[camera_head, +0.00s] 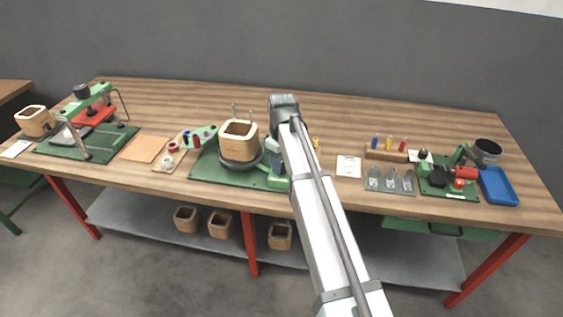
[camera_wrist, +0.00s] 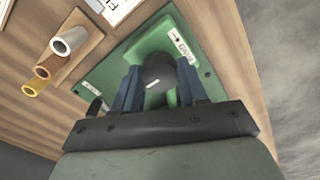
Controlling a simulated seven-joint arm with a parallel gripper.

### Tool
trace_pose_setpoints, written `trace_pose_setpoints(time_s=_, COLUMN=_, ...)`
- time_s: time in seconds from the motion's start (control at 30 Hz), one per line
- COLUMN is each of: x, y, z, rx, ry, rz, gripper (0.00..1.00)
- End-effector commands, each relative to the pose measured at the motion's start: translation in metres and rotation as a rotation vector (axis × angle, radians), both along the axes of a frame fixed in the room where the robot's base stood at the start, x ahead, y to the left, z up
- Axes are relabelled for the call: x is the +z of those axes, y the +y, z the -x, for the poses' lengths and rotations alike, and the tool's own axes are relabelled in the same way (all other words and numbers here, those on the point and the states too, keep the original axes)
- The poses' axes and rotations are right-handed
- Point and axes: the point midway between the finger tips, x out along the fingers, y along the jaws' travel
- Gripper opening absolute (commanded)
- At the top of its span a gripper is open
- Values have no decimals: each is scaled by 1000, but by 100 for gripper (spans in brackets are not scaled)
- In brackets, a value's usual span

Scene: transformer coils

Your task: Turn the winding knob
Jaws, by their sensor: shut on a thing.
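The winding knob (camera_wrist: 158,72) is a dark round knob with a pale mark, on a green housing (camera_wrist: 150,42) in the wrist view. My gripper (camera_wrist: 158,88) has its two blue fingers on either side of the knob and is shut on it. In the head view my arm covers the knob and most of the gripper. The winding machine's green base plate (camera_head: 207,168) lies left of my arm. A wooden coil former (camera_head: 238,140) stands on its dark round turntable (camera_head: 240,164). A white label with an arrow (camera_wrist: 181,45) is beside the knob.
A rack with coloured rolls (camera_wrist: 62,55) is close beside the green plate in the wrist view. In the head view, a green press (camera_head: 90,115) stands at left. A blue tray (camera_head: 497,186) and a dark cup (camera_head: 487,150) are at right. The table's back strip is clear.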

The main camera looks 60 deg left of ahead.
Motion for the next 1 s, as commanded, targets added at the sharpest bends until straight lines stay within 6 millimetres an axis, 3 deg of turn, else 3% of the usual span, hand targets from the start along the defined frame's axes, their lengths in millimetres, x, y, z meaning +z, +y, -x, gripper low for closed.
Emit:
trace_pose_setpoints(time_s=0.27, x=0, y=0, z=0, rx=-129, ry=0, rz=0, gripper=12)
trace_pose_setpoints(time_s=1.0, x=1, y=1, z=1, rx=-787, ry=0, rz=-1, gripper=12)
